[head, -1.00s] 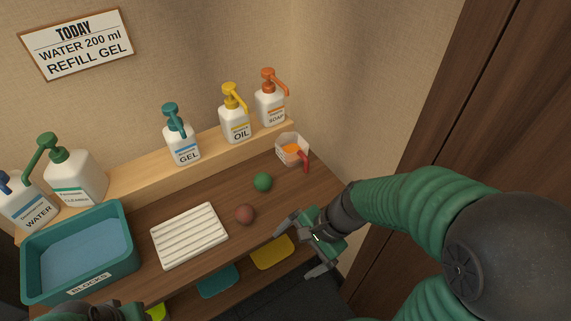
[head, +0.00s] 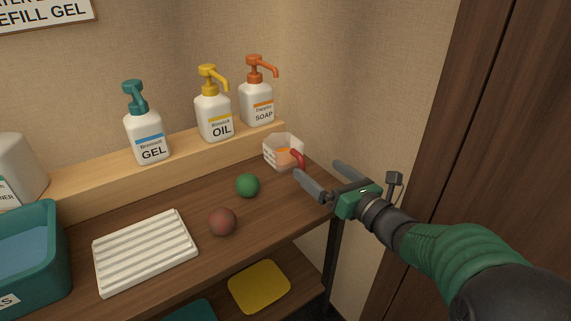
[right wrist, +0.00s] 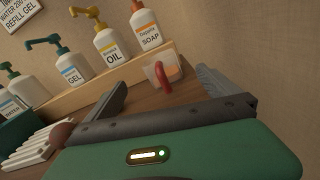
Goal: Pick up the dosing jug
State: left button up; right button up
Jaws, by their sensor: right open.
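The dosing jug (head: 279,151) is a small clear-white cup with an orange patch and a red handle (head: 298,160). It stands at the back right of the wooden table, in front of the shelf step. My right gripper (head: 322,176) is open and empty, just right of and in front of the jug, with its fingers pointing towards it. In the right wrist view the jug (right wrist: 155,68) shows ahead between the two fingers, with its red handle towards me. The handle does not appear to be between the fingertips. My left gripper is not in view.
A green ball (head: 247,185) and a brown-red ball (head: 222,221) lie left of the gripper. Soap (head: 257,105), oil (head: 214,120) and gel (head: 147,138) bottles stand on the step (head: 92,186) behind. A white ribbed tray (head: 145,251) lies at left. A wall is close at right.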

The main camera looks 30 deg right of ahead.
aim_at(303, 160)
jog(key=w+b, duration=0.1)
jog(key=w, duration=0.2)
jog(key=w+b, duration=0.1)
jog(key=w, duration=0.2)
jog(key=w+a+f+b, duration=0.1)
jog(key=w, duration=0.2)
jog(key=shift+w+b, duration=0.35)
jog(key=shift+w, duration=0.2)
jog(key=shift+r, duration=0.15)
jog(key=c, duration=1.9)
jog(key=shift+r+p, duration=3)
jog(key=shift+r, duration=2.05)
